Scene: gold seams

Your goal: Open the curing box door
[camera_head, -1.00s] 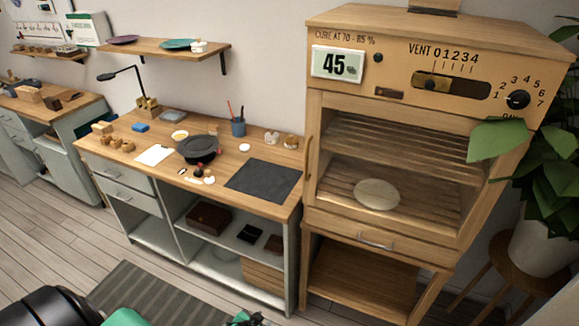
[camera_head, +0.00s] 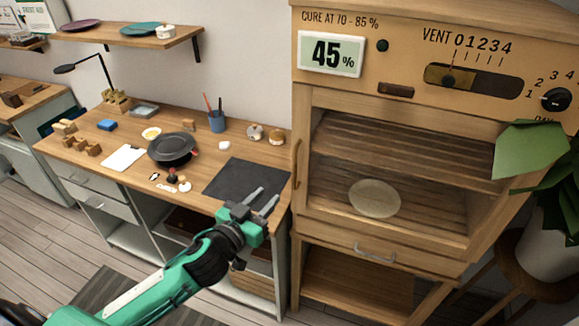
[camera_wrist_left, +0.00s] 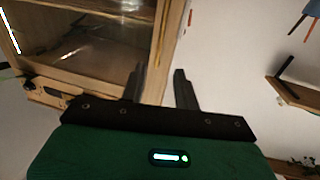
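The wooden curing box (camera_head: 455,105) stands at the right in the head view. Its glass-fronted door (camera_head: 405,113) appears shut, with slatted shelves and a pale round disc (camera_head: 375,198) visible behind it. My left gripper (camera_head: 263,200) is open and empty, below and left of the handle, over the workbench's front right corner. In the left wrist view, its two fingers (camera_wrist_left: 161,80) are apart, with the box (camera_wrist_left: 85,45) at upper left. My right gripper is not in view.
The workbench (camera_head: 222,150) left of the box holds a dark mat (camera_head: 238,178), a black pan (camera_head: 172,148) and a blue pen cup (camera_head: 217,121). A potted plant (camera_head: 550,220) stands close to the box's right side.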

